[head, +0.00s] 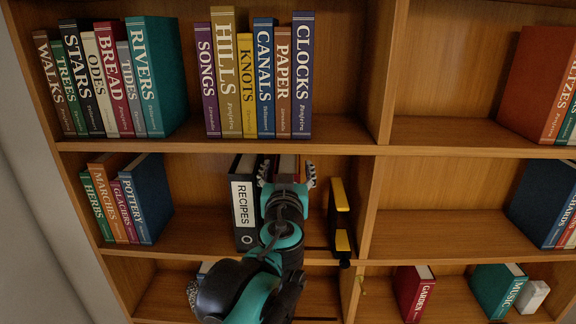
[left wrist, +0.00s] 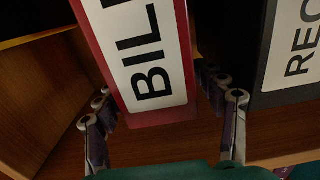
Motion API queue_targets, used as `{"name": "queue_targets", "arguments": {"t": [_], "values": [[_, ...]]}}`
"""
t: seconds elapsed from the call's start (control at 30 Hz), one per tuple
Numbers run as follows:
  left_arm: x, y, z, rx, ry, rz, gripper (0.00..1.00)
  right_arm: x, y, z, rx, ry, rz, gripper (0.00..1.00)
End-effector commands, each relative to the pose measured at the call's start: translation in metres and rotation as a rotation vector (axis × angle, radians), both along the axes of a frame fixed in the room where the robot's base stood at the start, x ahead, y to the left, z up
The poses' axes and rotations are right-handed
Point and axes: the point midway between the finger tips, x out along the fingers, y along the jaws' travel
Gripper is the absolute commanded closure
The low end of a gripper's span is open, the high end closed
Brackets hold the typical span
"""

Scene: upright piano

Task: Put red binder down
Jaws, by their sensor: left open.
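The red binder (left wrist: 165,116), with a white label reading "BIL", stands between the spread fingers of my left gripper (left wrist: 162,112) in the left wrist view. Its base is close to the wooden shelf, and I cannot tell whether it touches. In the head view my left gripper (head: 287,174) reaches into the middle shelf and covers most of the binder; only a bit of its top (head: 287,163) shows. The fingers are open on either side of it. My right gripper is not in view.
The black RECIPES binder (head: 244,235) stands close on the left, and also shows in the left wrist view (left wrist: 275,85). A black and yellow object (head: 340,215) stands on the right. Books (head: 135,210) stand at the shelf's left end, with free room beside them.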

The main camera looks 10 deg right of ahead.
Motion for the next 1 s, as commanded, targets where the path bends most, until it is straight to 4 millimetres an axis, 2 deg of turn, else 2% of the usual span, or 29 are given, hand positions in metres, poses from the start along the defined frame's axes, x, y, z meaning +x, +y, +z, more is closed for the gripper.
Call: {"name": "queue_targets", "arguments": {"t": [0.03, 0.2, 0.4, 0.57, 0.77, 0.87, 0.97, 1.0], "values": [[-0.013, 0.003, -0.002, 0.0, 0.0, -0.003, 0.3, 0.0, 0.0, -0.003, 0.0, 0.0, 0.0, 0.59], [-0.049, 0.013, -0.002, 0.0, 0.0, -0.002, 0.3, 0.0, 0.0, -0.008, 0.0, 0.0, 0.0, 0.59], [-0.077, 0.021, -0.001, 0.0, 0.0, -0.002, 0.3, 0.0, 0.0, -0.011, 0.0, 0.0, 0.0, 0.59], [-0.085, 0.024, 0.0, 0.0, 0.0, -0.001, 0.3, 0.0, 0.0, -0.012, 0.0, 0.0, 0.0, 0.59], [-0.085, 0.027, -0.001, 0.002, 0.003, 0.005, 0.3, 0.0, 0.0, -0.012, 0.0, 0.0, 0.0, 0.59], [-0.08, 0.048, -0.011, 0.014, 0.025, 0.048, 0.3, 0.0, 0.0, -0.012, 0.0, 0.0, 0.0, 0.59], [-0.072, 0.096, -0.037, 0.043, 0.088, 0.141, 0.3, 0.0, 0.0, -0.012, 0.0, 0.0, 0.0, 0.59], [-0.071, 0.121, -0.052, 0.06, 0.127, 0.188, 0.3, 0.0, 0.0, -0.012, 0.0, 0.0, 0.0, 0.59]]}}
